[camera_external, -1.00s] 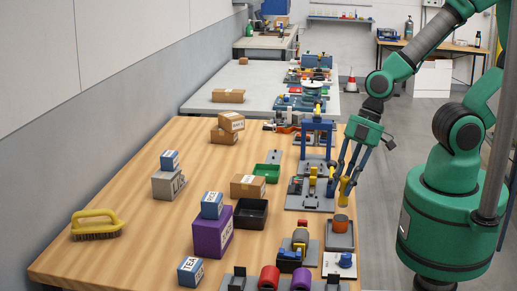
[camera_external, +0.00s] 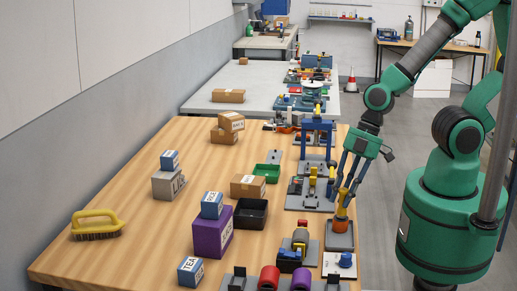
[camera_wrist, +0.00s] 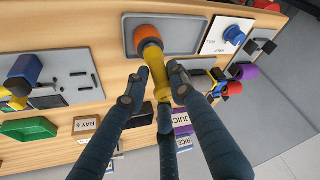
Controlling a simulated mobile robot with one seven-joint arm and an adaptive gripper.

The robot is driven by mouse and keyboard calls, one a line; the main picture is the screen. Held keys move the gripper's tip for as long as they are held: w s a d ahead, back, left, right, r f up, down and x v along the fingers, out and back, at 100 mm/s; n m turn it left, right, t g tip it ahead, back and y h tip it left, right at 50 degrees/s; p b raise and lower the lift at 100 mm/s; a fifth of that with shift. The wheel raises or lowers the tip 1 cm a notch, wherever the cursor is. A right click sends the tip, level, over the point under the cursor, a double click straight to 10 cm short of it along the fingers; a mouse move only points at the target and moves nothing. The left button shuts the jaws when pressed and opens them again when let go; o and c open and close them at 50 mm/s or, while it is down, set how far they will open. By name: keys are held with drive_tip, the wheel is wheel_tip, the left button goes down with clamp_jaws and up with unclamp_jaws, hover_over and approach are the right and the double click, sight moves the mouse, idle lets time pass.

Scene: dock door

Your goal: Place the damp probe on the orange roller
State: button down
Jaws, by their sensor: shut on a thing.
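The orange roller (camera_external: 340,226) stands on a grey plate (camera_external: 339,241) near the right edge of the wooden bench. In the wrist view the roller (camera_wrist: 169,42) lies in a grey tray-like plate (camera_wrist: 188,22). A yellow probe (camera_external: 343,211), which I take as the damp probe, is between my fingers. My gripper (camera_external: 344,197) is shut on it, above the roller. In the wrist view my gripper (camera_wrist: 156,88) holds the probe (camera_wrist: 154,62), and its far end overlaps the roller. I cannot tell whether they touch.
A white plate with a blue knob (camera_external: 346,260) is just in front. A grey fixture with yellow parts (camera_external: 312,187) lies behind. Red (camera_external: 268,278) and purple (camera_external: 301,279) rollers stand at the front. A black tray (camera_external: 251,214) and purple box (camera_external: 212,234) are to the left.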

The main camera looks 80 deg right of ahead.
drive_tip(key=shift+f, duration=0.2)
drive_tip(key=c, duration=1.5)
unclamp_jaws()
drive_tip(key=shift+o, duration=0.2)
drive_tip(key=shift+r, duration=0.15)
drive_tip(key=shift+r, duration=0.15)
drive_tip(key=p+v, duration=0.3)
drive_tip(key=v, duration=0.8)
drive_tip(key=shift+s+d+r, duration=0.15)
drive_tip(key=shift+s+r, duration=0.05)
drive_tip(key=shift+r, duration=0.1)
